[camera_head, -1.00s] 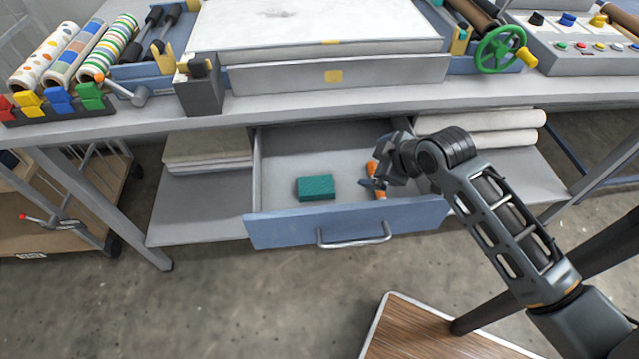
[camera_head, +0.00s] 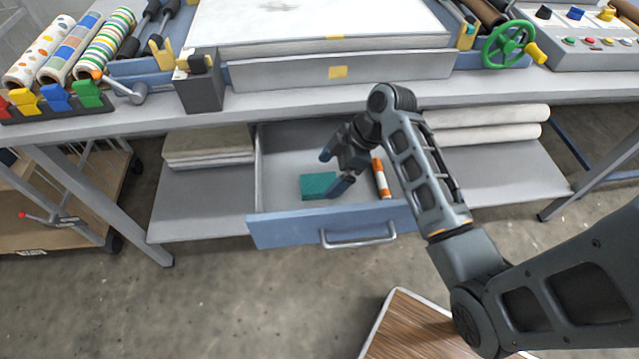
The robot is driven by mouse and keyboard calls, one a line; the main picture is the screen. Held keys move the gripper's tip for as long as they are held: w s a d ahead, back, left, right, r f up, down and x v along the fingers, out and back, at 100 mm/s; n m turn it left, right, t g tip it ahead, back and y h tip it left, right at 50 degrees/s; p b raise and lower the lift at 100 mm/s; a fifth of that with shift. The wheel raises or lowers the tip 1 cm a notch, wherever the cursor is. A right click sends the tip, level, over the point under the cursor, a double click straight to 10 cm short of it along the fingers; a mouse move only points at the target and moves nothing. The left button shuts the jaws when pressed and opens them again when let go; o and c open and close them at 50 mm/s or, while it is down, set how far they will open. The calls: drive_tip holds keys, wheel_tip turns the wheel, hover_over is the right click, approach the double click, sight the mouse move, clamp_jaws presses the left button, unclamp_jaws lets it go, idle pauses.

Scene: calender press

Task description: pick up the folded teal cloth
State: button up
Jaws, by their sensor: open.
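The folded teal cloth (camera_head: 317,186) lies flat as a small block in the open drawer (camera_head: 278,220), left of the drawer's middle. My gripper (camera_head: 335,172) is over the drawer with its two dark fingers spread, pointing left and down. It is open and empty. In the picture its lower finger overlaps the cloth's right edge. I cannot tell how high the fingers are above the cloth or whether they touch it.
An orange and white tube (camera_head: 381,179) lies in the drawer right of my gripper. The drawer's front has a metal handle (camera_head: 358,238). The bench top (camera_head: 290,101) overhangs the drawer's back. White rolls (camera_head: 490,124) and stacked sheets (camera_head: 208,145) lie on the shelf beside it.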

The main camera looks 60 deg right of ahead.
sight(320, 183)
drive_tip(key=shift+x, duration=1.95)
drive_tip(key=shift+r, duration=0.1)
drive_tip(key=shift+c, duration=0.4)
drive_tip(key=c, duration=1)
